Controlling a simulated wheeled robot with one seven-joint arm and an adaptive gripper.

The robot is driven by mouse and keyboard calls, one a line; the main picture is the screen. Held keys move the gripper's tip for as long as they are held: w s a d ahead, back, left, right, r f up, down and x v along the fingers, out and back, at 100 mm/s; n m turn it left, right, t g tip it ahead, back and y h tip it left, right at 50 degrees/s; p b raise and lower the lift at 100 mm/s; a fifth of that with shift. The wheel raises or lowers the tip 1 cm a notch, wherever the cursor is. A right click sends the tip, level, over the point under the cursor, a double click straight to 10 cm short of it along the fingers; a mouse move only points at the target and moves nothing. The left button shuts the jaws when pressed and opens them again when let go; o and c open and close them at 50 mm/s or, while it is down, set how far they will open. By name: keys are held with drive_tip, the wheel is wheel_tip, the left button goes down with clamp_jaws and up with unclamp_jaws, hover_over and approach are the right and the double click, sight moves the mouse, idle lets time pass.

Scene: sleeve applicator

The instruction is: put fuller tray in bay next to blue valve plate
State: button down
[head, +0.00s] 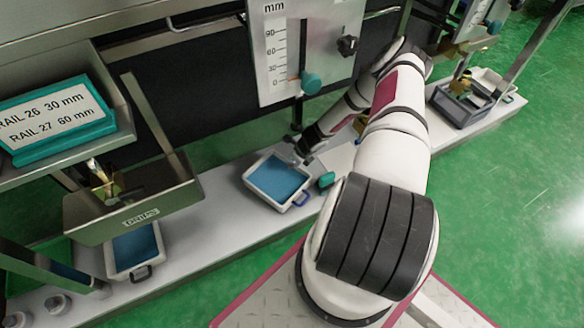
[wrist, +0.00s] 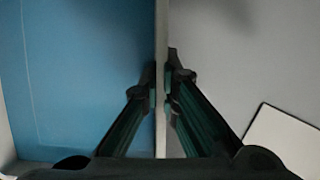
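A white tray (head: 248,183) with a blue inside and a blue handle sits on the bench in the middle of the head view. My gripper (head: 298,152) is at its far right edge. In the wrist view my gripper (wrist: 161,82) has one finger on each side of the tray wall (wrist: 161,30), and both fingertips appear to press on it. A second white tray (head: 112,262), also blue inside, sits at the left, partly hidden under a metal station. I cannot compare the fill levels surely. I cannot clearly identify a blue valve plate.
A metal station (head: 140,212) overhangs the left tray. A sign (head: 55,115) reads RAIL 26 30 mm, RAIL 27 60 mm. A millimetre scale panel (head: 335,60) stands behind the middle tray. A dark frame (head: 462,108) sits at the right. Bare bench lies between the trays.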

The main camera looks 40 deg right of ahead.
idle(0.3)
drive_tip(key=c, duration=1.8)
unclamp_jaws()
drive_tip(key=p+v, duration=0.5)
drive_tip(key=v, duration=0.7)
drive_tip(key=shift+s, duration=0.1)
